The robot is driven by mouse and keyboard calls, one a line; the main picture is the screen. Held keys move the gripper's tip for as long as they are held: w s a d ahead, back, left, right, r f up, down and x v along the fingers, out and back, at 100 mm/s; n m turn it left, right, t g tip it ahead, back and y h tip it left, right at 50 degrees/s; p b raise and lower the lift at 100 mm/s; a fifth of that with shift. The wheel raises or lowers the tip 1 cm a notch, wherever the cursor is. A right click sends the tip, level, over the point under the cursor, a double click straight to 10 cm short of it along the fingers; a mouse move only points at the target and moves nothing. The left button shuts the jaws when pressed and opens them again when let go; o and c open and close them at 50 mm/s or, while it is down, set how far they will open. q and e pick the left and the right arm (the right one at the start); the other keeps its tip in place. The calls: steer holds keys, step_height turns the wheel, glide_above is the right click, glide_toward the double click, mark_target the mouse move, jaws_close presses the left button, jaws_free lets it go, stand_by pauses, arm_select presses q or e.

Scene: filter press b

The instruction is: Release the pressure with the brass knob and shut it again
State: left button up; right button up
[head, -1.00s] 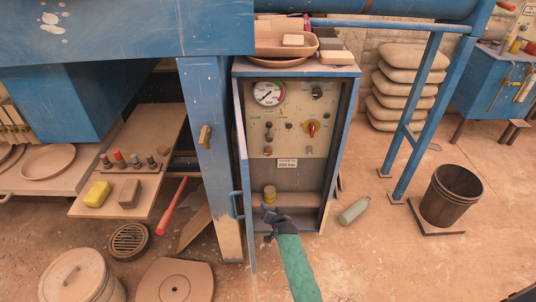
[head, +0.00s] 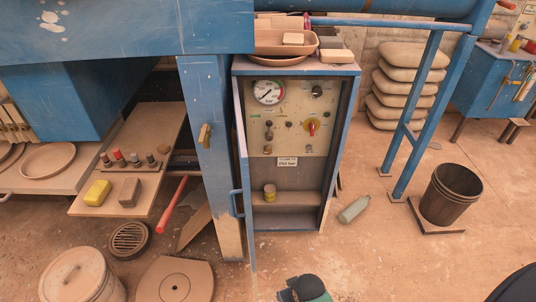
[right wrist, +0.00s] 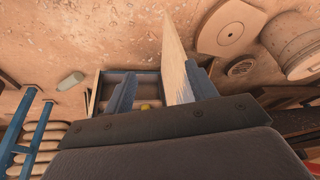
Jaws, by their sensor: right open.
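The control panel (head: 290,125) sits inside an open blue cabinet (head: 340,150) in the middle of the head view. A small brass knob (head: 267,150) is at its lower left, below a small lever (head: 268,125). A round pressure gauge (head: 268,92) is at the top left; its needle is too small to read surely. My right gripper (head: 302,290) is low at the bottom edge of the head view, in front of the cabinet and well away from the knob. In the right wrist view, its fingers (right wrist: 160,90) are apart and empty. My left gripper is not in view.
A yellowish jar (head: 270,192) stands on the cabinet's lower shelf. The open door (head: 243,180) stands at the left. A red handle (head: 171,205) sticks out left of the door. A bottle (head: 354,210) and a bucket (head: 451,195) are on the floor at right.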

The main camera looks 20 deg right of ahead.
step_height(320, 180, up, 5)
steer(key=m+t+h, duration=0.3)
steer(key=t+h, duration=0.3)
steer(key=t, duration=0.8)
glide_toward(268, 152)
steer(key=w, duration=0.2)
arm_select(q)
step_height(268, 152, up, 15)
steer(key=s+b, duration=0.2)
steer(key=b, duration=0.2)
arm_select(e)
steer(key=shift+n, duration=0.3)
steer(key=x, duration=0.5)
steer(key=shift+s+d, duration=0.1)
steer(key=shift+d, duration=0.15)
steer(key=shift+w+d+b, duration=0.1)
steer(key=shift+w+b, duration=0.1)
steer(key=shift+b, duration=0.15)
steer(key=shift+b+x, duration=0.55)
steer(key=shift+x, duration=0.3)
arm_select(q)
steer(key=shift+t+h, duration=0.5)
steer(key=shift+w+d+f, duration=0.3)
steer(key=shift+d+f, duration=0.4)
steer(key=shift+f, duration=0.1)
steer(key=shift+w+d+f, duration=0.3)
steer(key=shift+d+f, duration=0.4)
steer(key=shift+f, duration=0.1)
arm_select(e)
steer(key=shift+w, duration=0.25)
